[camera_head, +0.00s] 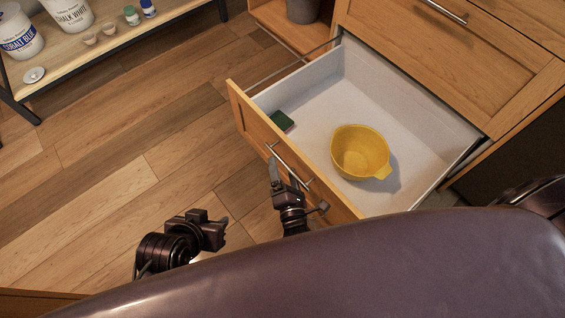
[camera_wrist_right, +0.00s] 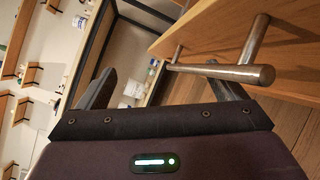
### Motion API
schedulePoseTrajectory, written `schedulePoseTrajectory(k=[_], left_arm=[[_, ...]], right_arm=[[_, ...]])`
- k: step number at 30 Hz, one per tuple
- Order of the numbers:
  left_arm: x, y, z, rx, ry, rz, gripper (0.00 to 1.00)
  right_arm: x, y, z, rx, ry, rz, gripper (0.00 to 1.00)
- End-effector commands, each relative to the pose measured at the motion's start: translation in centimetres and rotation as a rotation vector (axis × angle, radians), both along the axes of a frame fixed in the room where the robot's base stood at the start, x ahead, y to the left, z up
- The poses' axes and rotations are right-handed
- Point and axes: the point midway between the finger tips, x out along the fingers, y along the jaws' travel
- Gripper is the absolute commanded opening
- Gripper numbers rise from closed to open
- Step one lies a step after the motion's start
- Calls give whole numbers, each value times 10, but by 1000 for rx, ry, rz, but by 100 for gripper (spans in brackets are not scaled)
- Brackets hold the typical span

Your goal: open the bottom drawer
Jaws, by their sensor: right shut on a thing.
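The wooden drawer (camera_head: 240,112) is pulled well out of the cabinet, and its white inside shows in the head view. Its metal bar handle (camera_head: 294,166) runs along the front panel; the handle (camera_wrist_right: 225,72) also shows close up in the right wrist view. My right gripper (camera_head: 275,172) is at the handle and shut on it. In the right wrist view its dark fingers (camera_wrist_right: 165,88) stand at the bar. My left gripper (camera_head: 218,229) is to the left of the right one, over the floor, apart from the drawer; its jaw opening is unclear.
A yellow bowl (camera_head: 352,150) and a green sponge (camera_head: 281,121) lie in the drawer. A closed drawer with a handle (camera_head: 445,11) is above. A low shelf (camera_head: 110,45) with paint tubs stands at the upper left. The wooden floor (camera_head: 120,150) between is clear.

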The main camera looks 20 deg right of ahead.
Motion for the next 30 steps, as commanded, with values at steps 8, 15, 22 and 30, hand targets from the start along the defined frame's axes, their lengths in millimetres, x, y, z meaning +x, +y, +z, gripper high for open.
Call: schedulePoseTrajectory(k=[8,15,22,30], left_arm=[[0,0,-3,0,0,0,36],[0,0,-7,0,0,0,36],[0,0,-10,0,0,0,36],[0,0,-11,0,0,0,36]], right_arm=[[-20,14,-5,11,-7,10,52],[-35,17,-14,10,-3,10,20],[-48,20,-21,9,0,9,20],[-51,21,-22,8,-1,8,20]])
